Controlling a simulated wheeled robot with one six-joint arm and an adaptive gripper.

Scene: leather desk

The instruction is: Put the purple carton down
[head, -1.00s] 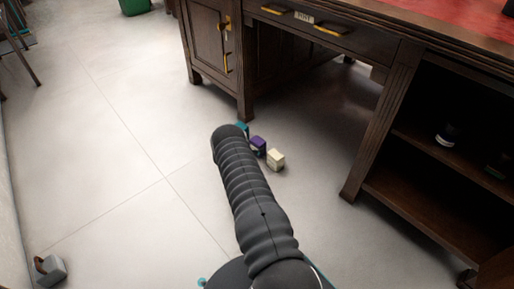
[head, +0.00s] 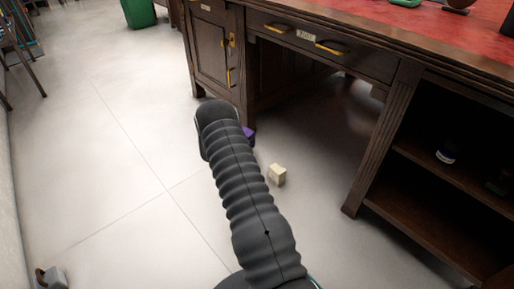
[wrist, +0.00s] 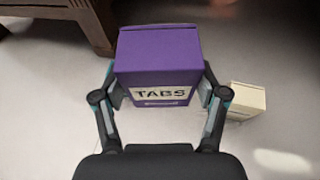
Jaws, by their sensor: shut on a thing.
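The purple carton (wrist: 160,52) fills the middle of the wrist view, with a white label reading "TABS" on the side facing me. My gripper (wrist: 160,95) is shut on it, one finger on each side. In the head view only a small purple part of the carton (head: 248,132) shows past my arm, which hides my gripper there. In the wrist view the floor lies below the carton; I cannot tell the exact gap.
A cream box (head: 277,174) stands on the pale floor, also in the wrist view (wrist: 246,101) to the right of the carton. The dark wooden desk (head: 330,62) stands behind, with shelves at right. A grey weight-like object (head: 51,277) lies at lower left.

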